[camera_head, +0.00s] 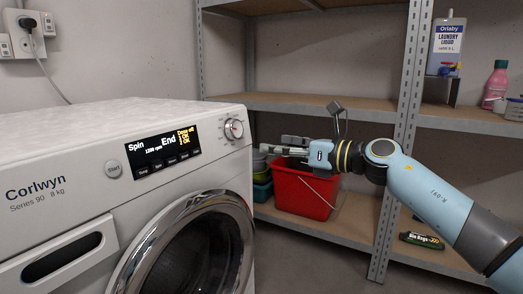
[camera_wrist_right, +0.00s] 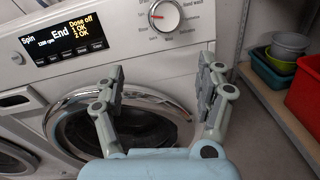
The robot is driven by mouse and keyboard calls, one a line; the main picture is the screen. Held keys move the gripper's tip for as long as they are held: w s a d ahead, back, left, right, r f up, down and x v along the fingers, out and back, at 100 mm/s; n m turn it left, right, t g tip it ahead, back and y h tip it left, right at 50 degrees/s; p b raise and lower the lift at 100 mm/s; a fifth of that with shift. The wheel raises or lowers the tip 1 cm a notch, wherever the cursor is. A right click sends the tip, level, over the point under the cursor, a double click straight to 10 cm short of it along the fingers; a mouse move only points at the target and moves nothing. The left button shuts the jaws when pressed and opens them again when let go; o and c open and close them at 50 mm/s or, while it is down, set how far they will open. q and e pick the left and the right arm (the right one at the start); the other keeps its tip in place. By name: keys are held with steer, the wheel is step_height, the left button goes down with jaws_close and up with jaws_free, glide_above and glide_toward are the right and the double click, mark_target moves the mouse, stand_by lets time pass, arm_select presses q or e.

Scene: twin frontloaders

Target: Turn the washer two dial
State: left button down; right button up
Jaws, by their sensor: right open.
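The white washer (camera_head: 80,190) labelled Corlwyn stands at the left in the head view. Its dial (camera_head: 234,129) is a round silver knob at the top right of the front panel. In the right wrist view the dial (camera_wrist_right: 164,15) sits at the top, with a red mark on it and printed settings around it. A lit display (camera_head: 163,151) beside it reads Spin, End and Dose off. My right gripper (camera_head: 275,145) is open and empty, to the right of the dial and a little lower in the head view, apart from it. My left gripper is not in view.
A metal shelf rack (camera_head: 300,103) stands behind at the right. A red bucket (camera_head: 302,192) and stacked basins (camera_wrist_right: 285,48) stand low on it, behind my right gripper in the head view. The round door (camera_head: 190,250) is below the panel.

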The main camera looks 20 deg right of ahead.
mark_target(237, 128)
steer(key=shift+t, duration=0.3)
steer(key=b+x, duration=0.1)
steer(key=x, duration=0.2)
steer(key=r+b+x, duration=0.1)
steer(key=x, duration=0.3)
steer(key=d+r+b+x, duration=0.1)
steer(key=x, duration=0.3)
steer(key=shift+w+d+b, duration=0.1)
steer(key=shift+w+b, duration=0.2)
steer(key=shift+w, duration=0.15)
steer(key=shift+w+a+r+n, duration=0.15)
steer(key=shift+w+a+n, duration=0.15)
steer(key=shift+w, duration=0.1)
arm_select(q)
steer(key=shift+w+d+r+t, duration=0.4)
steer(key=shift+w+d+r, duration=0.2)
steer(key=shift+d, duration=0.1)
arm_select(e)
steer(key=c, duration=1.2)
